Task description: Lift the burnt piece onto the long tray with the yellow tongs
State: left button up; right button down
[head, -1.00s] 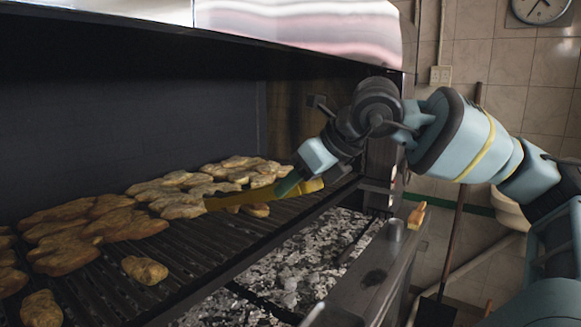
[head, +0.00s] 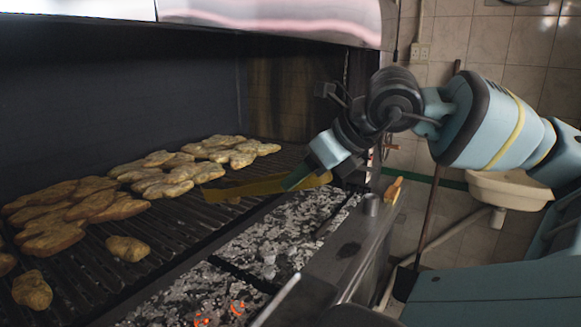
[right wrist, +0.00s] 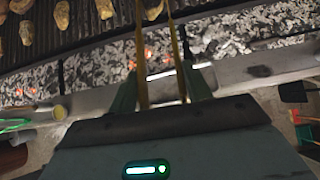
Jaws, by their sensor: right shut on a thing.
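My right gripper (head: 303,178) is shut on the yellow tongs (head: 255,187), which reach left over the grill grate. In the right wrist view my right gripper (right wrist: 160,92) has the two arms of the tongs (right wrist: 142,62) between its fingers. The tongs' tip is just right of a cluster of browned pieces (head: 165,188). A small dark bit (head: 233,200) shows under the tongs; I cannot tell whether it is the burnt piece or whether the tongs hold it. I cannot make out the long tray. My left gripper is not in view.
Several more pieces (head: 75,215) lie on the grate (head: 175,240) at the left, with two nearer ones apart. Grey coals, some glowing (head: 237,307), lie below its front edge. A metal ledge (head: 345,250) runs along the front. A hood overhangs above.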

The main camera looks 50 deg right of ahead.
jog(key=s, duration=0.8)
jog(key=shift+s, duration=0.3)
jog(key=shift+d, duration=0.1)
